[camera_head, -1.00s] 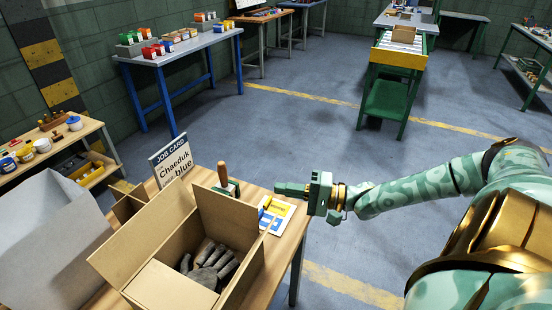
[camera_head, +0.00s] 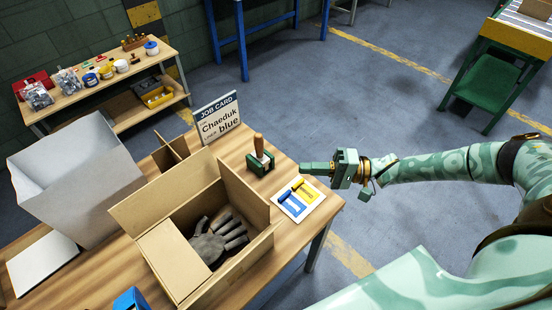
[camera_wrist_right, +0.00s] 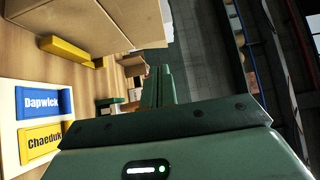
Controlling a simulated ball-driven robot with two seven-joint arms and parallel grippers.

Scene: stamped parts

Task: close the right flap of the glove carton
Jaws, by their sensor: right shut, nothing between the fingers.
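The glove carton (camera_head: 232,276) is an open brown box on the wooden table, with a dark grey glove (camera_head: 219,240) inside. A large flap (camera_head: 165,198) stands up along its far left edge, and another flap (camera_head: 243,192) stands up along its far right edge. A panel (camera_head: 172,260) lies folded in over the near left part of the opening. My right gripper (camera_head: 304,168) is shut and empty, pointing left beyond the carton's right side and apart from it. Its fingers also show in the right wrist view (camera_wrist_right: 159,86), with brown cardboard (camera_wrist_right: 70,22) at upper left. My left gripper is not in view.
A wooden-handled stamp (camera_head: 259,150) in a green holder stands behind the carton. A card (camera_head: 286,205) with blue and yellow pieces lies between carton and gripper. A job card (camera_head: 218,118) stands behind. A white bin (camera_head: 75,180) is at left. Open floor lies right of the table.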

